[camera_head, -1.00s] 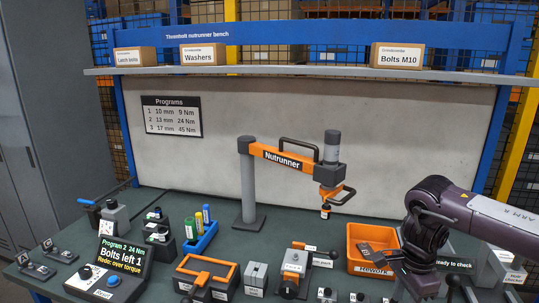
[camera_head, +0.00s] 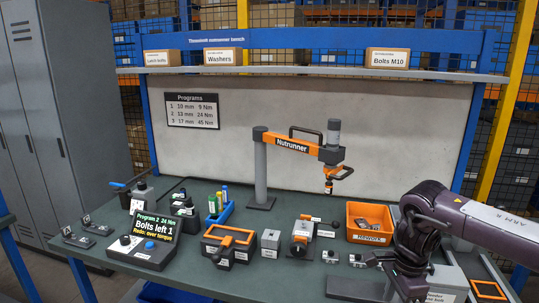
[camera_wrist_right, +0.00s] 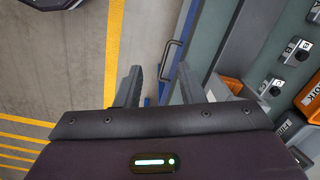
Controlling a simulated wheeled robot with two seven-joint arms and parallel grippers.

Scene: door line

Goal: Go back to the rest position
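My right arm (camera_head: 465,222) comes in from the right in the head view and bends down at the bench's front right; its fingertips cannot be made out there. My left gripper is not in view. The nutrunner (camera_head: 292,145) hangs on its stand over the green bench top (camera_head: 275,217). The display (camera_head: 148,238) reads "Program 2 24 Nm, Bolts left 1, Redo: over torque".
An orange rework tray (camera_head: 370,237) with a part in it stands near my right arm. Several fixtures, such as an orange-framed box (camera_head: 229,244), line the bench front. Grey lockers (camera_head: 75,110) stand left.

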